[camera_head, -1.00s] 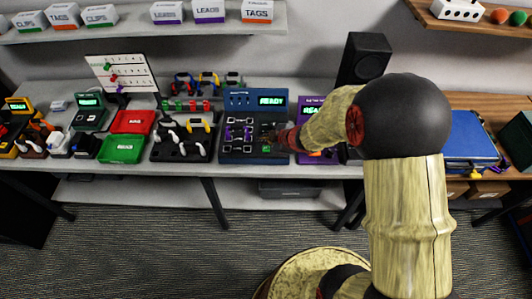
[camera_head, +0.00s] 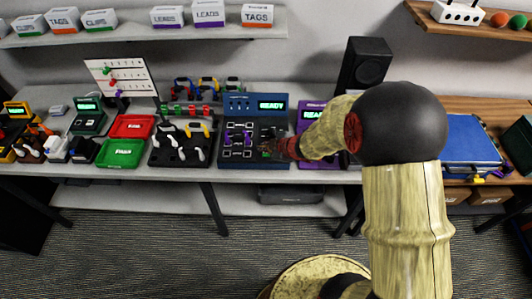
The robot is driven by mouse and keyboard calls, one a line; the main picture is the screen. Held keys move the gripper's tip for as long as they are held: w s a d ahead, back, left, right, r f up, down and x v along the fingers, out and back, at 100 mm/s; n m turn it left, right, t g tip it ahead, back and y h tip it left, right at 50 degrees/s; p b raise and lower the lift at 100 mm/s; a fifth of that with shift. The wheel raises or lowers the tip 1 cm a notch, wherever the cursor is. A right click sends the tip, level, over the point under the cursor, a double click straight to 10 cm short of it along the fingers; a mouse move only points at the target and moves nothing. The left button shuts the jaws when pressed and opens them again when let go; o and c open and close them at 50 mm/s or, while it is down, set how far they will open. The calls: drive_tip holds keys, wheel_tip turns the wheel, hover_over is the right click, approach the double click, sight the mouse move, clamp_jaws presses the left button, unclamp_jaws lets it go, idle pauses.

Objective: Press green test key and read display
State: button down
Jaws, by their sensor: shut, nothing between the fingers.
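A blue test station (camera_head: 236,103) stands on the bench with a lit display (camera_head: 272,105) at its upper right that reads READY in green. Purple and dark leads lie in its left part. My gripper (camera_head: 266,149) is shut and holds nothing. It hangs over the right part of the station's dark panel, coming in from the right. A little green shows beside the fingertips; the green test key is mostly hidden by my gripper. I cannot tell whether the fingers touch it.
A purple station (camera_head: 306,117) stands just right, partly behind my arm. To the left are a dark lead tray (camera_head: 165,157), a green bin (camera_head: 119,153) and a red bin (camera_head: 130,126). A black speaker (camera_head: 364,62) stands behind. A shelf (camera_head: 130,32) hangs above.

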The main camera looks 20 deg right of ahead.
sight(265, 155)
idle(0.7)
drive_tip(key=shift+f+b, duration=0.3)
drive_tip(key=shift+f, duration=0.15)
drive_tip(key=shift+f, duration=0.35)
idle(0.5)
drive_tip(key=shift+r, duration=0.1)
idle(0.3)
drive_tip(key=shift+r+p, duration=0.6)
drive_tip(key=shift+r, duration=0.1)
wheel_tip(265, 155, up, 5)
drive_tip(key=p, duration=0.5)
idle(0.7)
